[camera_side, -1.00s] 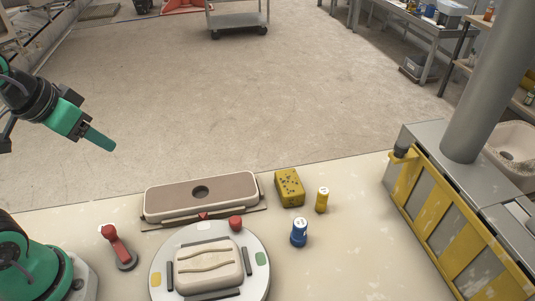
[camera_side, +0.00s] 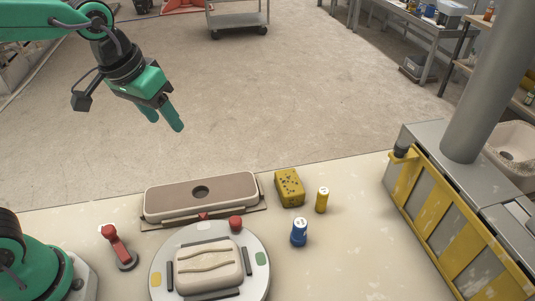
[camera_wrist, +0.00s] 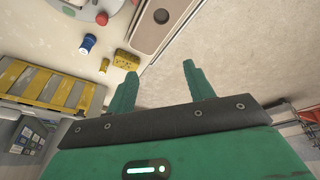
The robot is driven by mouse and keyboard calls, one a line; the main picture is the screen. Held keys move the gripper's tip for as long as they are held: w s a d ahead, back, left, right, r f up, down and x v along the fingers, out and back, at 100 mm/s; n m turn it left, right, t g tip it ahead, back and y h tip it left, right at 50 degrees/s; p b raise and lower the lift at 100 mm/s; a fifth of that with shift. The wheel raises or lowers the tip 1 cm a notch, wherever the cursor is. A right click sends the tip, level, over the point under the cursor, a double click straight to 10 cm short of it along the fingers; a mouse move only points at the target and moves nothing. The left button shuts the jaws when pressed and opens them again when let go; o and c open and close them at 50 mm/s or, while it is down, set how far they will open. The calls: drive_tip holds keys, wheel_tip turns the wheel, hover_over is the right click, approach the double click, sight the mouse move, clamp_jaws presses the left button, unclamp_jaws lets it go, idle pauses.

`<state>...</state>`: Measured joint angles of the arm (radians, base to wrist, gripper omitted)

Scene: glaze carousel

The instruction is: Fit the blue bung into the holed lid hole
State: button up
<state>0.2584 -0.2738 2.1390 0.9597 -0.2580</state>
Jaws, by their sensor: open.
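The blue bung (camera_side: 299,233) stands upright on the table, right of the round turntable; its top is pale. It also shows in the wrist view (camera_wrist: 87,44), at the upper left. The holed lid (camera_side: 170,198) is a long brown-topped box with a cream rim, behind the turntable. Its dark round hole (camera_side: 201,192) is empty; the lid also shows in the wrist view (camera_wrist: 176,12). My gripper (camera_side: 165,120) is open and empty, in the air above and behind the lid. Its two green fingers show apart in the wrist view (camera_wrist: 158,80).
The turntable (camera_side: 161,258) carries a pale block (camera_side: 208,265). A red-handled item (camera_side: 117,247) stands left. A yellow-fronted rack (camera_side: 430,210) bounds the right side.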

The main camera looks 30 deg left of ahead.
drive_tip(key=w+d+f+g, duration=0.1)
drive_tip(key=w+d+f, duration=0.15)
drive_tip(key=d, duration=0.35)
drive_tip(key=w+d+f+g, duration=0.1)
drive_tip(key=w+d+f, duration=0.1)
drive_tip(key=w+d, duration=0.35)
drive_tip(key=g+y, duration=0.1)
hover_over(301, 222)
wheel_tip(301, 222, down, 10)
drive_tip(key=shift+s+a+f, duration=0.1)
drive_tip(key=shift+f, duration=3.9)
drive_tip(key=c, duration=1.1)
drive_tip(key=shift+r, duration=0.2)
